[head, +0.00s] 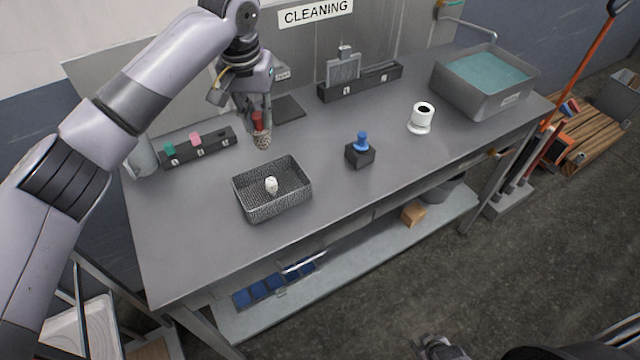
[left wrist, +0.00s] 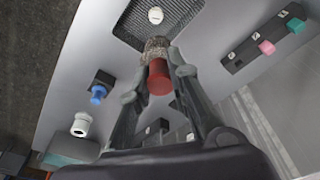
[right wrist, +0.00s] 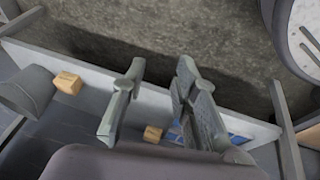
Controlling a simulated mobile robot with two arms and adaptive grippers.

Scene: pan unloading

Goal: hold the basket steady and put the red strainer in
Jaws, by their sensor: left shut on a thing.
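The wire-mesh basket (head: 282,205) stands on the grey table with a small white object (head: 271,185) in it. My left gripper (head: 259,118) is shut on the red handle of the strainer and holds it above the table, behind the basket. The strainer's mesh head (head: 263,140) points down. In the left wrist view, the red strainer (left wrist: 158,78) is between the fingers, and part of the basket (left wrist: 185,12) shows beyond it. My right gripper (right wrist: 155,95) is open and empty, away from the basket, over the floor and lower shelf; it shows at the bottom of the head view (head: 440,347).
A black block with a blue-knobbed tool (head: 361,150) stands right of the basket, and a white cup-like item (head: 421,118) farther right. A tub of greenish water (head: 482,100) is at the far right. A rack with green and pink pieces (head: 198,150) lies behind left. The table front is clear.

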